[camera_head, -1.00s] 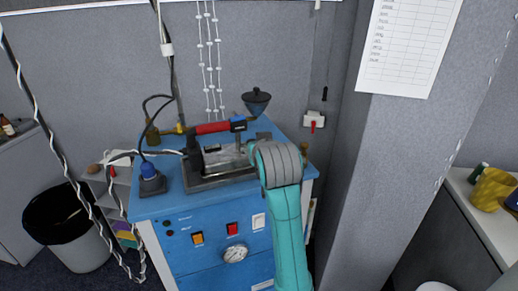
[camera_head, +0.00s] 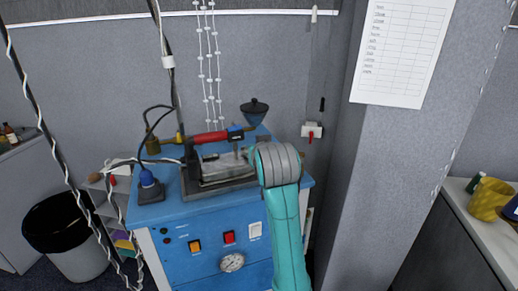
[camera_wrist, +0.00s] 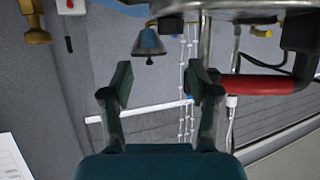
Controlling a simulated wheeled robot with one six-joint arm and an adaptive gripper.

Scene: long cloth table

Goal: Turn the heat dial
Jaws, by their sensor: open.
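A round white-faced dial (camera_head: 232,262) is on the front panel of the blue machine (camera_head: 185,215), below the red switch (camera_head: 229,237). Whether it turns or is only a gauge, I cannot tell. My teal arm rises right of the panel and hides part of its right side. My gripper's fingers are hidden in the head view. In the wrist view my gripper (camera_wrist: 160,88) is open and empty, its fingers apart, with the wall behind them. The dial is not in the wrist view.
On the machine top are a press with a red handle (camera_head: 211,138), a dark funnel (camera_head: 254,110) and a blue plug (camera_head: 148,186). An orange switch (camera_head: 195,246) and a white switch (camera_head: 255,230) flank the red one. A grey pillar stands right; a black bin (camera_head: 70,245) left.

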